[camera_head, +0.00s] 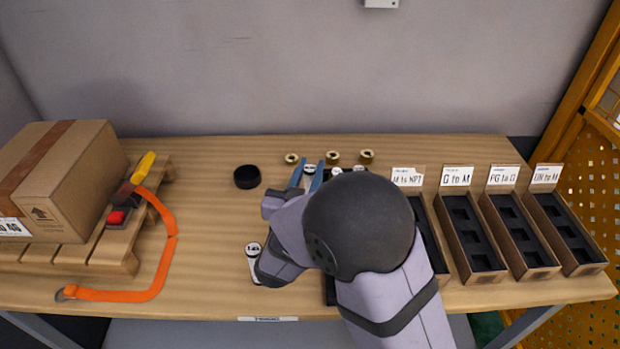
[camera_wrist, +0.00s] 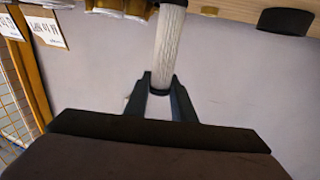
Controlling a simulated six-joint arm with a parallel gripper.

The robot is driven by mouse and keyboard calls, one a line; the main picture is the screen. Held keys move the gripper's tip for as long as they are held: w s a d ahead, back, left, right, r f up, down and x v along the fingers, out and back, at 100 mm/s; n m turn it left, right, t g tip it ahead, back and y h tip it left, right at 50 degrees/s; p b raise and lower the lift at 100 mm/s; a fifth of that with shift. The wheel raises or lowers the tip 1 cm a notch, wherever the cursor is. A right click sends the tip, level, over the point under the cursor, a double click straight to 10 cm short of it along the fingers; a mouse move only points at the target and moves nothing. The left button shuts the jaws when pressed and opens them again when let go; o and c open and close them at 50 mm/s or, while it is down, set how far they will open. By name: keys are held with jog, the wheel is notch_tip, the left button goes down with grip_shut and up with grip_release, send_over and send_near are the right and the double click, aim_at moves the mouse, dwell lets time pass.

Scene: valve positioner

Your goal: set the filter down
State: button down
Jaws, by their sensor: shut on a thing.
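The filter (camera_wrist: 168,48) is a long white ribbed cylinder with a dark end. In the wrist view it stands between the two dark fingers of my gripper (camera_wrist: 161,88), which is shut on its dark end. In the head view my gripper (camera_head: 304,176) shows as blue-grey fingers over the back middle of the table, with a small white-topped part between them. My arm hides most of the filter there, so I cannot tell whether it touches the table (camera_head: 205,215).
Brass fittings (camera_head: 332,157) and a black round cap (camera_head: 247,177) lie at the back. Labelled trays with dark slots (camera_head: 470,240) stand at right. A carton (camera_head: 60,180) sits on a pallet at left, beside an orange strap (camera_head: 168,250). The table between strap and cap is clear.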

notch_tip(320, 180, up, 7)
jog(key=shift+r, duration=0.1)
dwell(0.3)
jog(key=w+a+n+y+b, duration=0.15)
jog(key=w+a+y, duration=0.3)
jog(key=a, duration=0.85)
jog(key=w+a+n+y+b, duration=0.1)
jog(key=w+a+n+y, duration=0.35)
jog(key=a, duration=0.85)
notch_tip(320, 180, down, 10)
jog(key=w+m+h, duration=0.1)
jog(key=w, duration=0.1)
jog(key=shift+a+h, duration=0.15)
jog(key=shift+h, duration=0.25)
jog(key=c, duration=1.5)
grip_release()
jog(key=shift+s+r, duration=0.1)
